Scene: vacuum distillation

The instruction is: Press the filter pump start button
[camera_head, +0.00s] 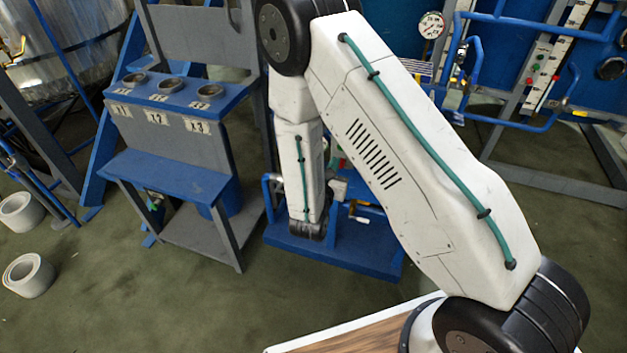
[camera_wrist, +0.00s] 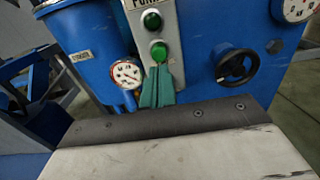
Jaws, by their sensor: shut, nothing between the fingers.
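In the wrist view a pale control plate (camera_wrist: 171,17) on a blue housing carries two round green buttons, one above the other. The upper button (camera_wrist: 152,20) is darker; the lower button (camera_wrist: 159,50) is brighter. Lettering at the plate's top is cut off by the frame, and I cannot read which button is start. My gripper (camera_wrist: 158,68), with teal fingers, is shut and empty. Its tips point at the lower button and appear just below it; I cannot tell if they touch. In the head view my arm hides most of the pump and my gripper.
A pressure gauge (camera_wrist: 125,74) is left of my fingers and a black handwheel (camera_wrist: 236,66) is to their right. In the head view, a blue-topped stand (camera_head: 170,175) is left of the blue pump base (camera_head: 350,254).

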